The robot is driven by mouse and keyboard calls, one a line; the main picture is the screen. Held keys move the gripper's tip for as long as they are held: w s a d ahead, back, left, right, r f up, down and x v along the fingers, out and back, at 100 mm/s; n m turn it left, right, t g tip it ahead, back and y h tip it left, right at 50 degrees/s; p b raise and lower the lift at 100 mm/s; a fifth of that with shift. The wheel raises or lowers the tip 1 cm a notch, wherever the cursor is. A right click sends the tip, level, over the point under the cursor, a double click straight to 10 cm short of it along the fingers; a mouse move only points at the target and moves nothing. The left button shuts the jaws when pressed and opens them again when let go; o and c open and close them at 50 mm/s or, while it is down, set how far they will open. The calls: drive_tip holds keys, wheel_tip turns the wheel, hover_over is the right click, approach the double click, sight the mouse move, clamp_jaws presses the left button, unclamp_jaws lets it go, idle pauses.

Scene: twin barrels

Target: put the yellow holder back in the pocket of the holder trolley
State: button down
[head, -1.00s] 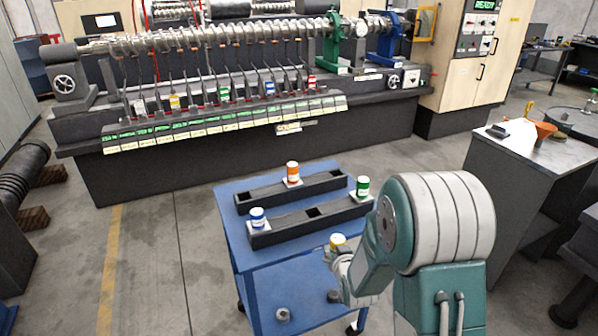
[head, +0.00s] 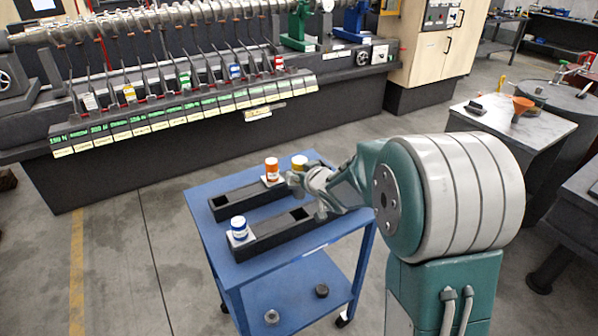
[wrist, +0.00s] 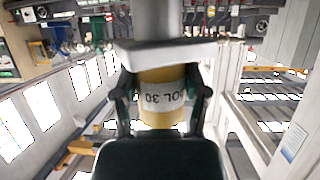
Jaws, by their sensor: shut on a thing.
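My gripper (head: 297,182) is shut on the yellow holder (head: 299,162) above the blue trolley (head: 228,267), near the right part of its back rack. The front dark rack (head: 268,237) shows an empty square pocket (head: 300,213). The back dark rack (head: 243,200) shows an empty pocket (head: 220,201) at its left. My arm hides the right ends of both racks.
An orange holder (head: 271,169) stands in the back rack, close left of my gripper. A blue holder (head: 239,228) stands at the front rack's left. Small round parts (head: 271,317) lie on the lower shelf. The long machine (head: 190,145) stands behind.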

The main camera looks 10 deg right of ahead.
sight(300, 190)
drive_tip(key=shift+a+f, duration=0.15)
drive_tip(key=shift+f, duration=2.7)
drive_tip(key=shift+f, duration=2.95)
unclamp_jaws()
drive_tip(key=shift+s+f, duration=0.1)
drive_tip(key=v, duration=1.1)
drive_tip(key=shift+s, duration=0.4)
